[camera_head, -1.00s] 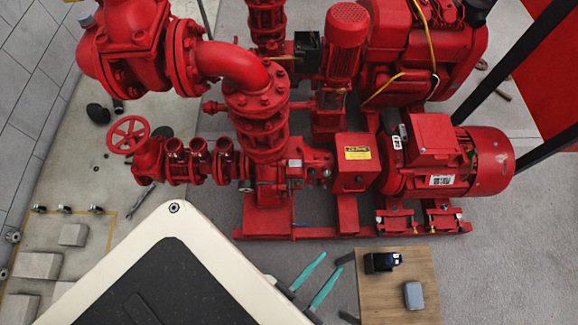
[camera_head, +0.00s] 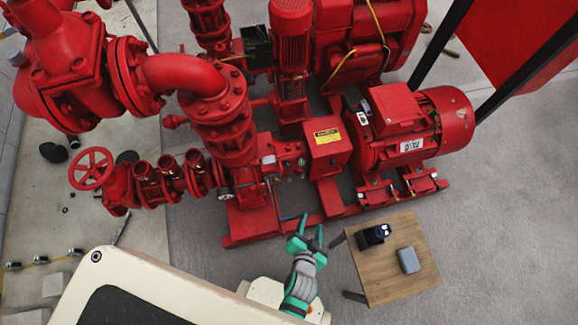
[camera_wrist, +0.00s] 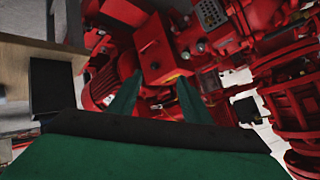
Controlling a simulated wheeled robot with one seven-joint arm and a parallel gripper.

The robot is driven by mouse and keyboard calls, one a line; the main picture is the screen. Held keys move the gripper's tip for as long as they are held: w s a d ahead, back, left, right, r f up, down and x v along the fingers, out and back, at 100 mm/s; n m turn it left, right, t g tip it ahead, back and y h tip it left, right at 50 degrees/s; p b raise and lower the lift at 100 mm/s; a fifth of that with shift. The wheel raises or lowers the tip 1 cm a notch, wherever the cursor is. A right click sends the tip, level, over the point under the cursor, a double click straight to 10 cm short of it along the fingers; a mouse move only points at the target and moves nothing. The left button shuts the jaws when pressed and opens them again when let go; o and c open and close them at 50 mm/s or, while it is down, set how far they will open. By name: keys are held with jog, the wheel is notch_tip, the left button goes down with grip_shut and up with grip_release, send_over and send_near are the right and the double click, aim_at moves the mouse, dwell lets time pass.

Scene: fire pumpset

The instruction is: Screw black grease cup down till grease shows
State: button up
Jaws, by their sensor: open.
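My gripper (camera_head: 310,228) has green fingers and is open and empty. In the head view it is in front of the red pump base frame, left of the small wooden table. In the wrist view, the two spread fingers (camera_wrist: 158,95) point toward the red pump set, with the red guard box (camera_wrist: 160,48) beyond them. The pump body with its bearing housing (camera_head: 282,152) stands left of the guard box (camera_head: 325,145), which has a yellow label. I cannot pick out the black grease cup for certain in either view, and no grease can be made out.
The wooden table (camera_head: 398,285) carries a black device (camera_head: 374,236) and a grey-blue box (camera_head: 408,260). The red motor (camera_head: 410,130) is at the right; red valves and a handwheel (camera_head: 90,168) are at the left. Grey floor at the lower right is clear.

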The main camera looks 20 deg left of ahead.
jog(key=w+a+f+m+g+y, duration=0.2)
jog(key=w+a+f+g+y, duration=0.15)
jog(key=w+f, duration=0.5)
jog(key=g+y, duration=0.2)
send_near(288, 167)
jog(key=shift+m, duration=0.3)
jog(key=x, duration=0.8)
jog(key=shift+w+a+f, duration=0.2)
jog(key=shift+w, duration=0.2)
jog(key=c, duration=1)
jog(key=shift+c, duration=0.2)
jog(key=shift+m+y, duration=0.25)
jog(key=shift+m, duration=0.05)
jog(key=m, duration=0.2)
jog(key=m+t, duration=0.1)
jog(key=m, duration=0.2)
jog(key=shift+s+f+m+y, duration=0.15)
jog(key=shift+m+y, duration=0.15)
jog(key=m+t, duration=0.1)
jog(key=m, duration=0.2)
jog(key=m+t, duration=0.1)
jog(key=m, duration=0.2)
jog(key=shift+s+m, duration=0.1)
jog(key=shift+m, duration=0.3)
